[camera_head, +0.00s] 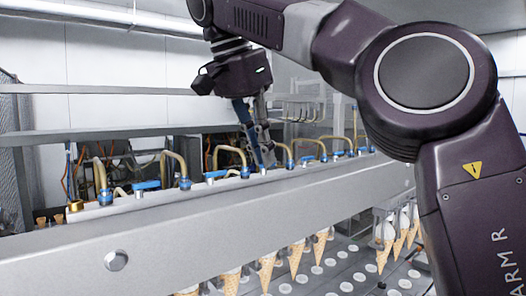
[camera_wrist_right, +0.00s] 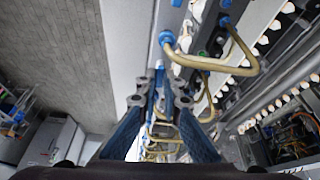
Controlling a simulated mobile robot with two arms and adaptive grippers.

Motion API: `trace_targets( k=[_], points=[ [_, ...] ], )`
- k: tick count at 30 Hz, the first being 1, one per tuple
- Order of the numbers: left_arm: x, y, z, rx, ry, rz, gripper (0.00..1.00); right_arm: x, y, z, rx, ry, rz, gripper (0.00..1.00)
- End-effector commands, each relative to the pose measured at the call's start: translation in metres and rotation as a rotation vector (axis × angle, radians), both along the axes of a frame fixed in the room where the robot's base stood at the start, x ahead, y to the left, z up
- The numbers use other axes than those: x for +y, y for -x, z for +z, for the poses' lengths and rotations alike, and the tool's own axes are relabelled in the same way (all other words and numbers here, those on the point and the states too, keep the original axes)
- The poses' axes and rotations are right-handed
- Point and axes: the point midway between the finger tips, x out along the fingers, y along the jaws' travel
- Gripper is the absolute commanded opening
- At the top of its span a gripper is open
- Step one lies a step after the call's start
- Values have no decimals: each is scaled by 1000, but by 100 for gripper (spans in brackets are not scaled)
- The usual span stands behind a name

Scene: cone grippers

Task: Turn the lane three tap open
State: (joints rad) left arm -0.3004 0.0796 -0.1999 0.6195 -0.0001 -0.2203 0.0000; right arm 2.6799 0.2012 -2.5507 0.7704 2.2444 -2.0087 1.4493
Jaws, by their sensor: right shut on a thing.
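A row of blue tap handles runs along the top of a long grey rail, with tan hoses looping between blue fittings. Blue handles show left of my right gripper (camera_head: 264,155), at the left (camera_head: 147,185) and nearer (camera_head: 215,175). Another blue handle (camera_head: 307,158) shows to its right. My right gripper points down and is shut on a tap handle on the rail; its fingers mostly hide that handle, and I cannot read a lane number. In the wrist view its two blue-padded fingers (camera_wrist_right: 160,102) come together over the row of fittings. My left gripper is not in view.
The grey rail (camera_head: 200,222) crosses in front of the hoses (camera_head: 175,162). Several ice cream cones (camera_head: 295,258) hang below it above a plate with round holes (camera_head: 345,272). Grey bars (camera_head: 90,136) run behind the taps. My right arm fills the right side.

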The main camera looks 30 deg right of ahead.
Motion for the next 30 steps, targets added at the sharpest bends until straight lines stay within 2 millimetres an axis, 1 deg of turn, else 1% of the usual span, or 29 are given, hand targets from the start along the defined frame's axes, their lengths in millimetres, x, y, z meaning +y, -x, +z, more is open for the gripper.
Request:
trace_targets(
  k=[13,14,18,30],
  points=[
    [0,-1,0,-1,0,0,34,1,0,-2,5,0,-7,0],
    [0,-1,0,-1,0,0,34,1,0,-2,5,0,-7,8],
    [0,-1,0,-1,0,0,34,0,0,-2,5,0,-7,24],
    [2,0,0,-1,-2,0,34,0,0,-1,3,0,-8,24]
  ],
)
